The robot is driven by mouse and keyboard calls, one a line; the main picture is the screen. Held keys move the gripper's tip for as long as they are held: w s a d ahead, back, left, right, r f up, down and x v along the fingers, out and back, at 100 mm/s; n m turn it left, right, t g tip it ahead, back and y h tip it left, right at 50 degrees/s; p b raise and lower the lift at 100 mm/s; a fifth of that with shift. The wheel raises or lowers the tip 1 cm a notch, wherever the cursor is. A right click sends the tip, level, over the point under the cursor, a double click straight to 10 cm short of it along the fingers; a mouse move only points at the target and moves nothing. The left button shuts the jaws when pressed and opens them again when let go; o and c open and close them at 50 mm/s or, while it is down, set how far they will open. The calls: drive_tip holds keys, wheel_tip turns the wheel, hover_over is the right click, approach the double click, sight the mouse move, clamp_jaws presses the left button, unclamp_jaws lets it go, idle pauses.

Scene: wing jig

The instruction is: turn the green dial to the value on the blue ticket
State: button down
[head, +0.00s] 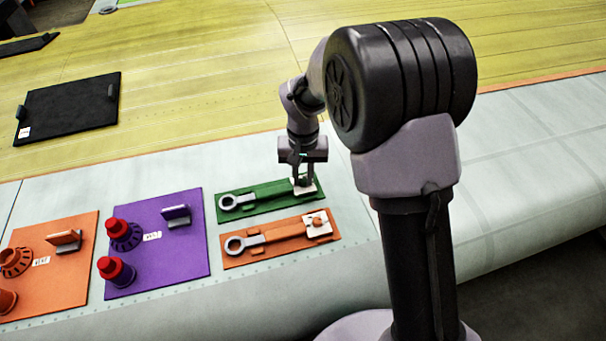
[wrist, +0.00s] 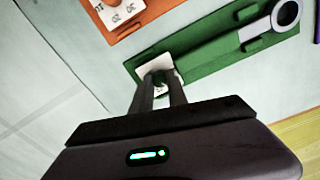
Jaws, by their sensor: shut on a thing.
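The green board (head: 257,206) lies on the pale wing panel and also shows in the wrist view (wrist: 212,62). At its right end in the head view is a white dial plate (head: 312,188). My gripper (head: 304,180) reaches down onto this plate, its fingers close together. In the wrist view the fingertips (wrist: 161,80) are shut on the small green dial (wrist: 161,73), which they mostly cover. The dial's pointer and the plate's marks are hidden or too small to read. I cannot make out a blue ticket in either view.
An orange board (head: 285,249) with a similar white dial plate (head: 319,228) lies close in front. A purple board (head: 158,267) with red-topped knobs and another orange board (head: 52,293) lie to the left.

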sight(303, 179)
idle(0.3)
drive_tip(key=c, duration=1.3)
unclamp_jaws()
drive_tip(key=shift+r, duration=0.1)
wheel_tip(303, 179, up, 17)
drive_tip(key=p, duration=0.3)
